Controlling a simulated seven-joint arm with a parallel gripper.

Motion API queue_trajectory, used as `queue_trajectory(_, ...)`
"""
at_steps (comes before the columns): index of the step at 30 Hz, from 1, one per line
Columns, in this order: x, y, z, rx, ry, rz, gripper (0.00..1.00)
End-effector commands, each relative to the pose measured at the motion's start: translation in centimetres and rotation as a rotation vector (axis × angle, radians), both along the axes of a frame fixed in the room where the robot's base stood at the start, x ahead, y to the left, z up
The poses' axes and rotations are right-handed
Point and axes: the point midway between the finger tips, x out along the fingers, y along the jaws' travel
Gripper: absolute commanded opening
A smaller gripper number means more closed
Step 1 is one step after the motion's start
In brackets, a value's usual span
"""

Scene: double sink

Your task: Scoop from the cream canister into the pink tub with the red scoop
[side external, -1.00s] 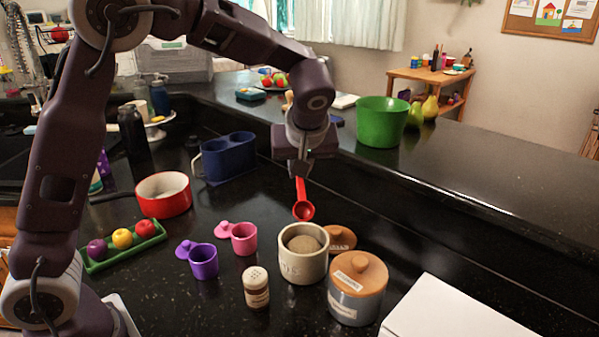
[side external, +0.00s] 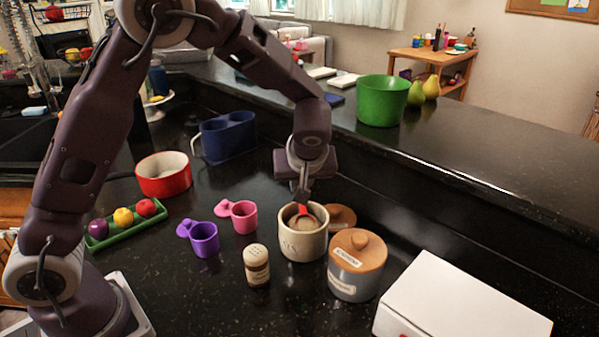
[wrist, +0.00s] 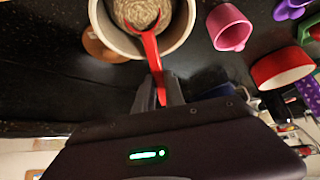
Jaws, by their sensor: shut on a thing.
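The cream canister (side external: 303,243) stands open on the black counter. In the wrist view the canister (wrist: 183,24) holds a grainy beige fill (wrist: 137,10). My gripper (side external: 303,198) is just above its mouth, shut on the handle of the red scoop (side external: 304,211). The scoop (wrist: 152,58) reaches down inside the canister; its bowl is at the fill, and I cannot tell how much is in it. The pink tub (side external: 243,217) stands upright left of the canister and also shows in the wrist view (wrist: 229,29).
A wooden lid (side external: 342,217) lies behind the canister. A lidded grey jar (side external: 355,268) stands close on its right, a shaker (side external: 256,266) and purple tub (side external: 204,240) on its left. A red pot (side external: 163,176) and blue double holder (side external: 228,136) stand farther back. A white box (side external: 460,305) is front right.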

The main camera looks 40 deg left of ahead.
Motion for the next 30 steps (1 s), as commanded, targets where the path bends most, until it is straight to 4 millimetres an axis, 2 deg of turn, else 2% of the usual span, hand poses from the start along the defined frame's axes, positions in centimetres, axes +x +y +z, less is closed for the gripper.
queue_trajectory(3, -0.7, -0.5, -1.1, 0.004, 0.010, 0.001, 0.00)
queue_trajectory(7, -1.3, -1.4, -1.1, 0.003, 0.009, 0.000, 0.00)
queue_trajectory(30, -1.0, -1.1, 6.2, 0.001, 0.002, 0.002, 0.00)
